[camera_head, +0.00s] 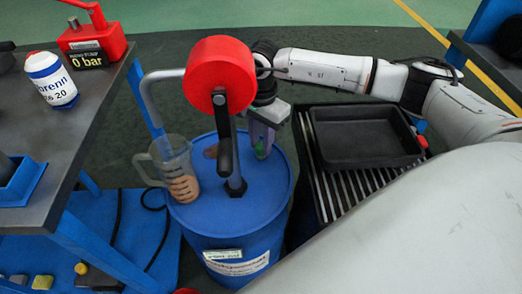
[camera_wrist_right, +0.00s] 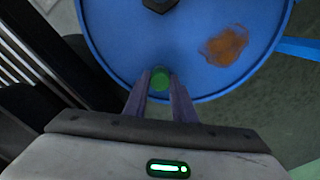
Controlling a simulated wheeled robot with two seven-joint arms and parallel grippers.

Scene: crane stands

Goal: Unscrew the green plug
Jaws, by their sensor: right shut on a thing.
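The green plug (camera_wrist_right: 160,79) sits near the rim of the blue drum's lid in the right wrist view. It also shows in the head view (camera_head: 261,151), partly hidden by my gripper. My right gripper (camera_wrist_right: 160,88) points at the lid, its two fingers on either side of the plug and shut on it. In the head view the right gripper (camera_head: 262,140) reaches down to the drum (camera_head: 270,192) from above, behind the red pump head. My left gripper is not in view.
A red-headed pump (camera_head: 220,75) with a curved grey spout stands on the drum. A clear jug (camera_head: 172,168) with brown contents is at the lid's left. A black tray (camera_head: 362,137) lies on a slatted surface to the right. A workbench (camera_head: 60,130) stands at left.

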